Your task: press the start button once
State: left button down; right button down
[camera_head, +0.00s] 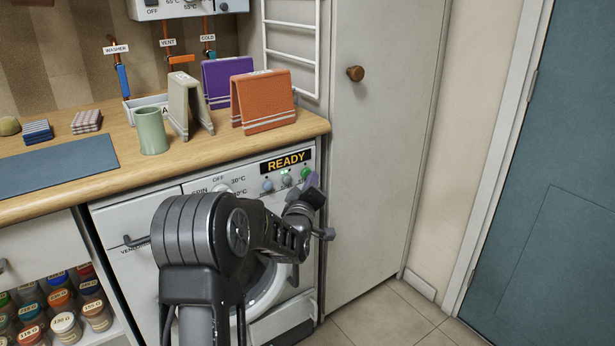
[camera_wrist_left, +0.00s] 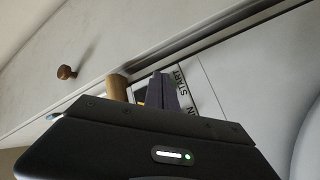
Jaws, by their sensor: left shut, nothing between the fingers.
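The washing machine (camera_head: 140,270) stands under the wooden worktop, and its display (camera_head: 286,162) reads READY. Below the display is a row of small round buttons; the green one (camera_head: 305,173) is at the right end. My left gripper (camera_head: 312,182) is shut and empty, with its fingertips at the panel right by the green button. I cannot tell whether they touch it. In the left wrist view the shut fingers (camera_wrist_left: 161,92) point at the panel beside the START label (camera_wrist_left: 181,79); the button itself is hidden there. My right gripper is not in view.
A tall cabinet with a round wooden knob (camera_head: 355,74) stands close on the right of the machine. The worktop (camera_head: 215,150) above holds a green cup (camera_head: 152,130) and folded cloths, including an orange one (camera_head: 263,100). My left arm covers much of the machine's door.

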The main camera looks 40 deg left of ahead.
pick_arm(q)
jog(key=shift+w+a+b, duration=0.15)
jog(key=shift+a+b, duration=0.3)
dwell(0.6)
dwell(0.4)
jog(key=shift+s+d+b, duration=0.25)
jog(key=shift+d+b, duration=0.05)
jog(key=shift+d, duration=0.55)
